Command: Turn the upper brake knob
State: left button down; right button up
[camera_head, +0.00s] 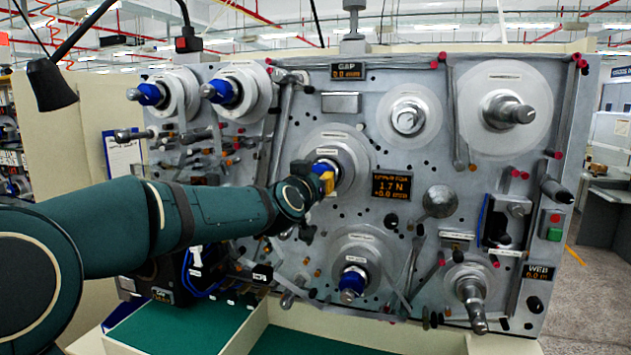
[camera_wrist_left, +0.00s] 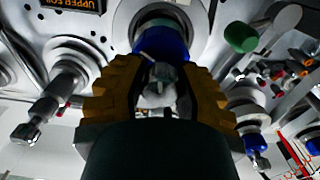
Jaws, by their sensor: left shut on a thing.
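The upper brake knob (camera_wrist_left: 160,92) is the small grey knob at the tip of a blue-collared spindle (camera_wrist_left: 162,42). My left gripper (camera_wrist_left: 158,98) has its yellow fingers on both sides of the knob and is shut on it. There the knob is mostly hidden by my fingers and wrist. How far the knob is turned cannot be told. My right gripper is in neither view.
The grey machine panel (camera_head: 345,104) carries several other spindles. A lower blue-tipped spindle (camera_head: 352,284) sticks out below my gripper, and bare metal spindles (camera_head: 508,112) stand at the right. Rollers and guide bars lie around them. The floor at the far right is clear.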

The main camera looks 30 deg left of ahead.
pick_arm(q)
jog(key=shift+r+n, duration=0.1)
jog(key=shift+n, duration=0.3)
jog(key=shift+n+b, duration=0.75)
jog(key=shift+n, duration=0.35)
jog(key=n+b, duration=0.1)
jog(key=n, duration=0.3)
jog(key=shift+a+n+b, duration=0.1)
jog(key=shift+n+b, duration=0.2)
jog(key=shift+b, duration=0.1)
jog(key=n+b, duration=0.1)
jog(key=n, duration=0.2)
jog(key=shift+a+n+b, duration=0.1)
jog(key=shift+n+b, duration=0.4)
jog(key=shift+n, duration=1.4)
jog(key=c, duration=0.6)
grip_release()
jog(key=shift+c, duration=0.2)
